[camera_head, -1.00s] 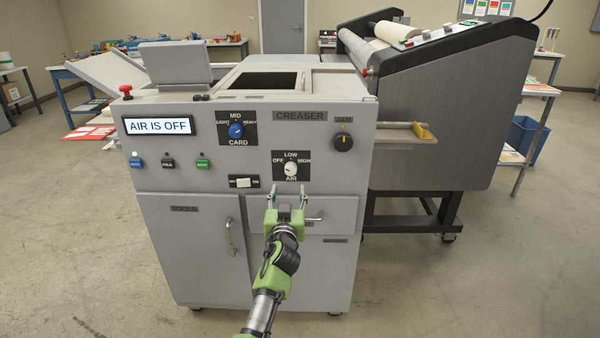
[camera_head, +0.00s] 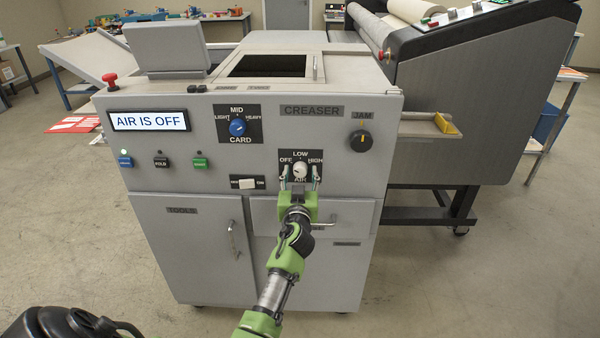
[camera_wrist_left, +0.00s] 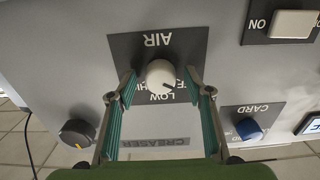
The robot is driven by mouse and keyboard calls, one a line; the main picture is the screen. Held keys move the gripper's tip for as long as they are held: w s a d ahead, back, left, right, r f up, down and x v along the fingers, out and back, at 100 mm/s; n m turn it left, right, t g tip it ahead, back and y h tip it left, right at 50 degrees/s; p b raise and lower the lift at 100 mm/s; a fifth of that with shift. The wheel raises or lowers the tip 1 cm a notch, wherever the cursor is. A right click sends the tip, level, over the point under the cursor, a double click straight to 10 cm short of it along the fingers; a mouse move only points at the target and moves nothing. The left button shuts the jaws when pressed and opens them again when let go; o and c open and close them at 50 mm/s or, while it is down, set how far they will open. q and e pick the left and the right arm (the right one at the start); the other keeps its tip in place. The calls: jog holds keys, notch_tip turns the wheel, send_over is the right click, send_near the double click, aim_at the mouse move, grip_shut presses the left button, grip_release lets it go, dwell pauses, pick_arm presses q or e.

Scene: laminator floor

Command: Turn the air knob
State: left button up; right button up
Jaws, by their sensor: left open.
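The white air knob (camera_head: 299,170) sits on a dark plate marked OFF, LOW and HIGH on the creaser's grey front. It also shows in the left wrist view (camera_wrist_left: 160,74). My left gripper (camera_head: 299,178) is open, its fingers (camera_wrist_left: 162,92) on either side of the knob. I cannot tell whether either fingertip touches it. The display (camera_head: 150,121) reads "AIR IS OFF". In the head view, a dark and green part at the bottom left is mine; no right gripper shows.
The blue card knob (camera_head: 237,127) and the black jam knob (camera_head: 360,140) are on the same panel. A white rocker switch (camera_head: 247,184) is left of the air knob. A drawer handle (camera_head: 334,221) juts out below. A red button (camera_head: 110,80) stands at the top left.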

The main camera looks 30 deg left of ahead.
pick_arm(q)
jog(key=c, duration=1.1)
jog(key=shift+m, duration=0.3)
jog(key=m+b, duration=0.1)
jog(key=m, duration=0.3)
jog(key=shift+m, duration=0.4)
jog(key=m, duration=0.6)
jog(key=shift+r, duration=0.1)
jog(key=shift+m, duration=0.3)
